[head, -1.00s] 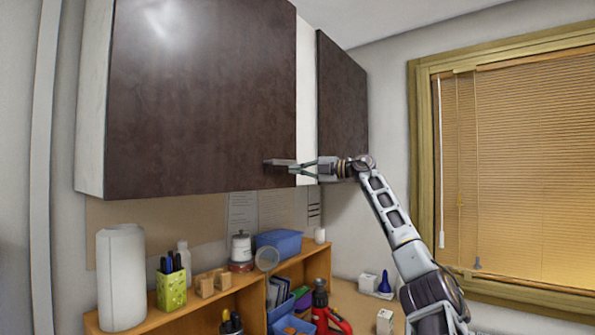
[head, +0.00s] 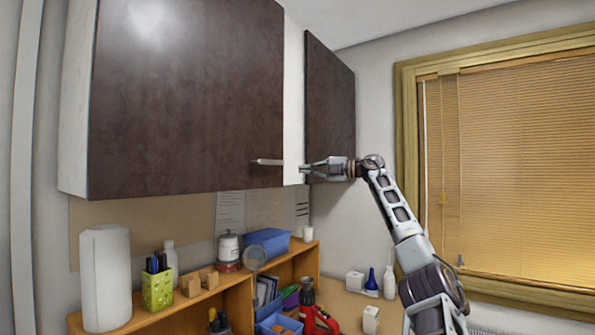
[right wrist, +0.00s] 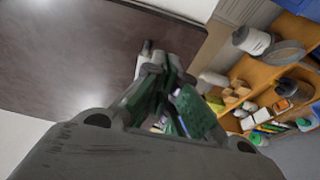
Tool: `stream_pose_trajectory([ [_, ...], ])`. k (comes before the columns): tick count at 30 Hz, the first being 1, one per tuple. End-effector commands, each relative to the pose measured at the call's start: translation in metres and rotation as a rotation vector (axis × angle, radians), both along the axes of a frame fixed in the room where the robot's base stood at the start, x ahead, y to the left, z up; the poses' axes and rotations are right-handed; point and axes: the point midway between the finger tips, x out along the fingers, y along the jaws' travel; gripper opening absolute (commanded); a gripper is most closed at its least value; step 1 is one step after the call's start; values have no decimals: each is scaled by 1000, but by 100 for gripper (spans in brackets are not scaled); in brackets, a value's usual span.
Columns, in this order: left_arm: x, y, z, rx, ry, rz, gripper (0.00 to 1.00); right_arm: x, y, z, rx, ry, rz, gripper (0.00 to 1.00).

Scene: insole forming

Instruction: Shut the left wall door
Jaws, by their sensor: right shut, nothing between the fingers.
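The left wall door (head: 190,90) is a large dark brown panel on the wall cabinet in the head view. It covers the cabinet front, and I see no clear gap at its left edge. Its grey bar handle (head: 267,162) is near the lower right corner. My right gripper (head: 303,169) is shut and empty, just right of the handle and apart from it, in front of the white strip beside the door. In the right wrist view the door (right wrist: 75,50) fills the upper left, beyond my right gripper's fingers (right wrist: 158,62). My left gripper is not in view.
A second dark door (head: 330,90) is behind my right arm. Below is a wooden shelf (head: 190,305) with a paper roll (head: 105,275), a green pen holder (head: 157,288) and blue bins (head: 267,242). A window with blinds (head: 510,170) is at the right.

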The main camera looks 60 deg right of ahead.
Motion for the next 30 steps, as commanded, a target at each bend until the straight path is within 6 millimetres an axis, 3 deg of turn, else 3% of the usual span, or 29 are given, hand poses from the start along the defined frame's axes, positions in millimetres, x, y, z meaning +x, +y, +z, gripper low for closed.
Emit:
stream_pose_trajectory([
  [10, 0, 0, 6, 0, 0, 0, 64, -26, -21, 1, 1, 1, 0, 0],
  [30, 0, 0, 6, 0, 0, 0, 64, -29, -23, 0, 1, 1, 1, 0],
])
